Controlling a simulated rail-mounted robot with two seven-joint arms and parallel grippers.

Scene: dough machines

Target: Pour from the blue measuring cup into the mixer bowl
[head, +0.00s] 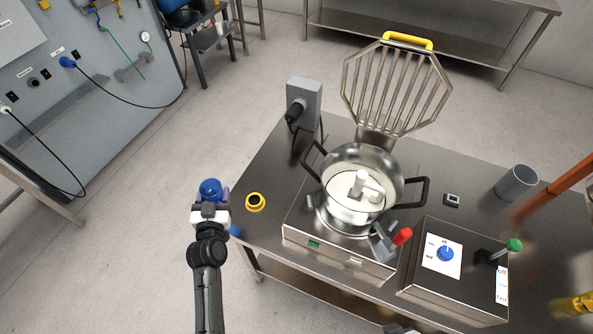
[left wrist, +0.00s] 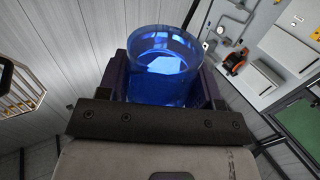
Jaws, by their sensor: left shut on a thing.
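The blue measuring cup (head: 210,189) is in my left gripper (head: 211,208), at the left edge of the steel table in the head view. In the left wrist view the cup (left wrist: 165,75) is translucent blue and sits between the two dark fingers, which are shut on it. How full it is I cannot tell. The mixer bowl (head: 337,163) is a steel pot with two black handles, to the right of my left gripper and apart from it. A pale mixing tool stands inside the bowl. My right gripper is not clearly in view.
The raised grille guard (head: 395,88) with a yellow handle stands behind the bowl. A red-tipped lever (head: 402,236) is at the bowl's front right. A control box (head: 462,270) with a green-knobbed lever, a grey cup (head: 517,183) and a yellow-rimmed black item (head: 255,202) are on the table.

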